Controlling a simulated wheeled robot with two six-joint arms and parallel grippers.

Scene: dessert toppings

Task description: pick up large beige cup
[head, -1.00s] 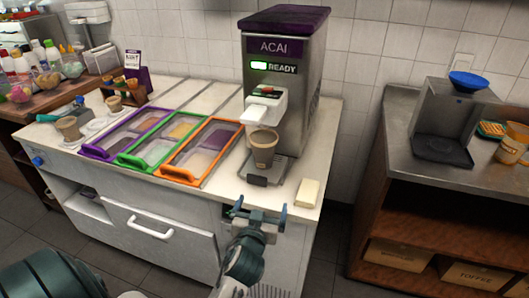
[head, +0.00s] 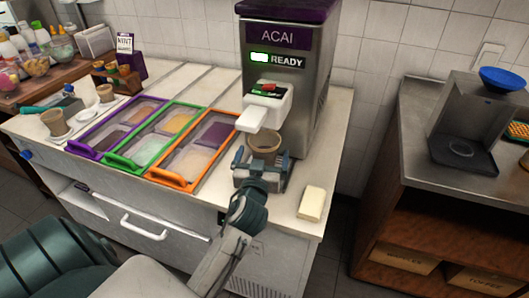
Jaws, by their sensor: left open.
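The large beige cup (head: 264,141) stands under the spout of the acai machine, at the front of its base. Its rim and upper wall show in the head view, and its lower part is hidden behind my gripper. My left gripper (head: 263,163) is open right in front of the cup, with its fingers spread to either side. I cannot tell whether the fingers touch the cup or how far they reach around it. My right gripper is not in view.
The acai machine (head: 290,75) rises behind the cup, its white spout (head: 264,108) close above. Topping bins with purple, green and orange (head: 172,178) frames lie left. A pale block (head: 312,204) lies right. Another beige cup (head: 54,122) stands far left.

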